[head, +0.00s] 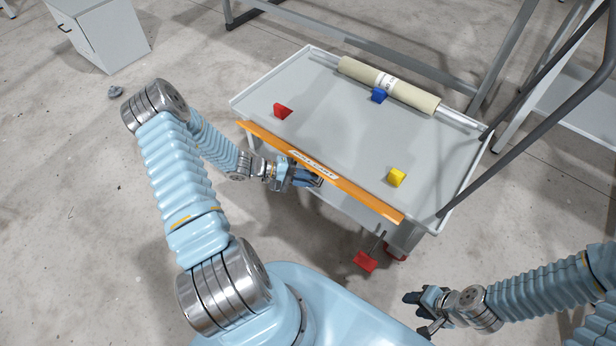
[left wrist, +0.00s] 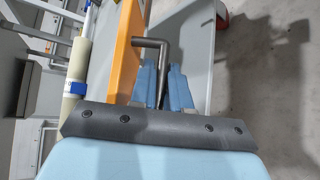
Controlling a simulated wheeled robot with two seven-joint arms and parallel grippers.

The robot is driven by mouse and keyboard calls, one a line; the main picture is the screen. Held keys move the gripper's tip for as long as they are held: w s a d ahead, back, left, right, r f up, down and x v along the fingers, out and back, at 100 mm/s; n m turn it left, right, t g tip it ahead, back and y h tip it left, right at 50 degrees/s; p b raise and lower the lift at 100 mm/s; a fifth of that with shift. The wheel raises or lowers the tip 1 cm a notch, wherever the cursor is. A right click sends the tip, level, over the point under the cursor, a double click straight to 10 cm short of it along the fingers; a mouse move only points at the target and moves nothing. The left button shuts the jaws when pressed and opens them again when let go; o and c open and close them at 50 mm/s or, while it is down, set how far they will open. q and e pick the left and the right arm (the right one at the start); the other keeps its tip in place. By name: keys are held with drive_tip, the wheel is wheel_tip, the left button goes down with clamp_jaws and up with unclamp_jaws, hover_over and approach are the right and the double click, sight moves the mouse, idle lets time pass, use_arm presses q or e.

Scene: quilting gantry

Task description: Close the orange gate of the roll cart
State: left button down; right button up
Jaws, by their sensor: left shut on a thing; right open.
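The roll cart (head: 345,117) is a grey flat-topped cart ahead of me. Its orange gate (head: 358,191) is a long bar with a white label, running along the cart's near edge. The gate also shows in the left wrist view (left wrist: 124,60). My left gripper (head: 318,181) is at the middle of the gate, on its near side. In the left wrist view its blue fingers (left wrist: 163,86) are shut around a dark metal handle (left wrist: 158,62) beside the gate. My right gripper (head: 414,312) is open and empty at the lower right, apart from the cart.
A beige roll (head: 400,90) on a bar lies along the cart's far side. A red pedal (head: 365,261) sticks out below the near right corner. A grey cabinet (head: 98,32) stands at upper left. The floor at left is mostly clear.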

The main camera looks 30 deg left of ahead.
sight(317, 168)
use_arm(q)
drive_tip(key=r+n+g, duration=0.1)
drive_tip(key=g, duration=0.1)
drive_tip(key=w+r+n+g+y, duration=0.1)
drive_tip(key=r+n+g, duration=0.1)
drive_tip(key=w+r+n+g+y, duration=0.1)
drive_tip(key=g, duration=0.2)
drive_tip(key=shift+w+d+r, duration=0.15)
drive_tip(key=shift+w+r, duration=0.05)
drive_tip(key=shift+r, duration=0.15)
drive_tip(key=shift+n, duration=0.3)
idle(0.3)
drive_tip(key=c, duration=1.2)
unclamp_jaws()
drive_tip(key=shift+c, duration=0.2)
drive_tip(key=w+v, duration=0.1)
drive_tip(key=v, duration=1.2)
drive_tip(key=shift+s+a+r+b, duration=0.3)
drive_tip(key=shift+s+b, duration=0.05)
drive_tip(key=shift+b, duration=0.1)
drive_tip(key=shift+a, duration=0.1)
